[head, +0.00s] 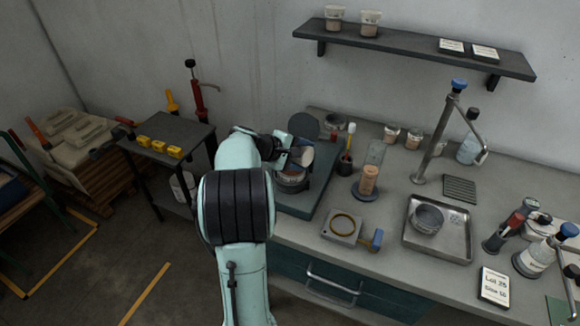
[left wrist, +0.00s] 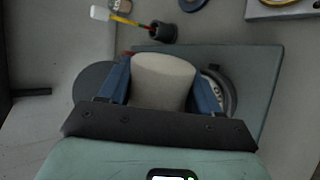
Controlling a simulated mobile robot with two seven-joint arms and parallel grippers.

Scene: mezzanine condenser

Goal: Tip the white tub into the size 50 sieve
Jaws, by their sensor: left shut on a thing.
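My left gripper (head: 296,152) is shut on the white tub (left wrist: 163,80), with one blue finger on each side of it in the left wrist view (left wrist: 165,85). In the head view the tub (head: 301,156) is partly hidden by the gripper and looks tilted, with tan colour showing. It is over or beside a round metal sieve (head: 292,181) on a dark green base (head: 310,207); the exact gap is unclear. This sieve's marked rim (left wrist: 215,88) shows right of the tub in the wrist view; I cannot read its size. Another sieve (head: 427,218) sits in a metal tray (head: 467,244). My right gripper is out of view.
A dark round disc (head: 303,124) stands behind the tub. A brush holder (head: 345,166), an hourglass-like tan piece (head: 368,180) and a yellow-ringed block (head: 343,226) stand to the right. A card (head: 495,286) reads Lot 35, Sieve 50. A tap post (head: 436,140) rises behind the tray.

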